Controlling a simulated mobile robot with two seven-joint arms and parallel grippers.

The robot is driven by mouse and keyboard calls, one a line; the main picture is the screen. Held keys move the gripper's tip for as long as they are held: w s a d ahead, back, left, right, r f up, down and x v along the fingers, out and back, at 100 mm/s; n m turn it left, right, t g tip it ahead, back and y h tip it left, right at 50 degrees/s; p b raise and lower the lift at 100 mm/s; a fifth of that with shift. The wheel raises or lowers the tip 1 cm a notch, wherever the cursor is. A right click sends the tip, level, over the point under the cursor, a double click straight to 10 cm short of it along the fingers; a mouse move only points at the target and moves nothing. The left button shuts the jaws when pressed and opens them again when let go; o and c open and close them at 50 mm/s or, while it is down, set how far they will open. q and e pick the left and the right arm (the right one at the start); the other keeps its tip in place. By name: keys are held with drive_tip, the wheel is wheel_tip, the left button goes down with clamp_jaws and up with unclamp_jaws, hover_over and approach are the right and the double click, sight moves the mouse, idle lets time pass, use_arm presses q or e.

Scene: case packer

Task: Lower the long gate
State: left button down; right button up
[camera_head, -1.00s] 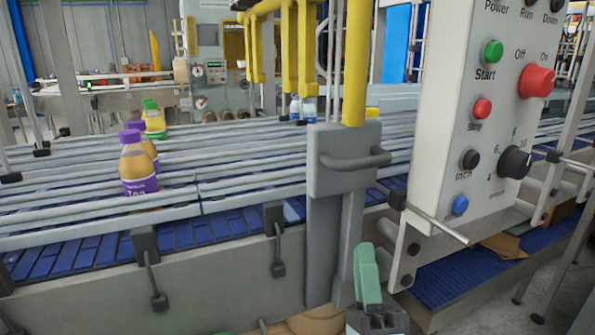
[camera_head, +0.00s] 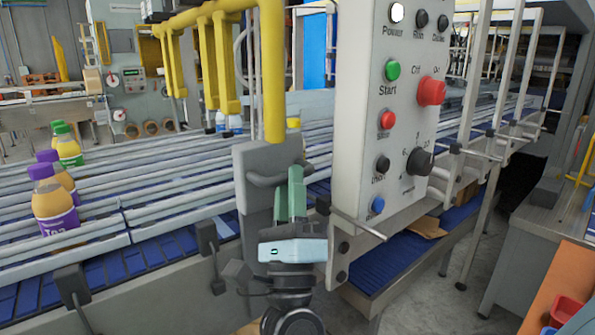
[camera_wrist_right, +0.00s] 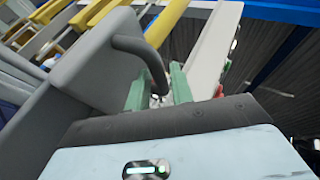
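The long gate is a yellow bar with hanging prongs (camera_head: 228,65) and a thick yellow post (camera_head: 272,75) above the conveyor. The post runs down to a grey plate (camera_head: 250,215) with a curved grey handle (camera_head: 264,181). My right gripper (camera_head: 292,190), with green fingers, is in front of the plate at the handle's right part. In the right wrist view its fingers (camera_wrist_right: 160,90) are apart, and the bent end of the handle (camera_wrist_right: 152,62) reaches into the space between them. I cannot tell whether they touch it. My left gripper is not in view.
A white control panel (camera_head: 383,130) with buttons and a knob stands close right of the gripper. Bottles with purple caps (camera_head: 52,205) stand between conveyor rails (camera_head: 170,200) at left. A lower blue belt (camera_head: 390,268) and a workbench (camera_head: 550,215) are at right.

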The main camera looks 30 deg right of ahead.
drive_tip(key=shift+x, duration=0.85)
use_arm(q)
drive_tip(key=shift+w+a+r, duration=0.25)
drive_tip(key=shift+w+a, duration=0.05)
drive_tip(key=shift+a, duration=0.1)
use_arm(e)
drive_tip(key=shift+c, duration=0.2)
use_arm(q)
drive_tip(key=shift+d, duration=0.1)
use_arm(e)
clamp_jaws()
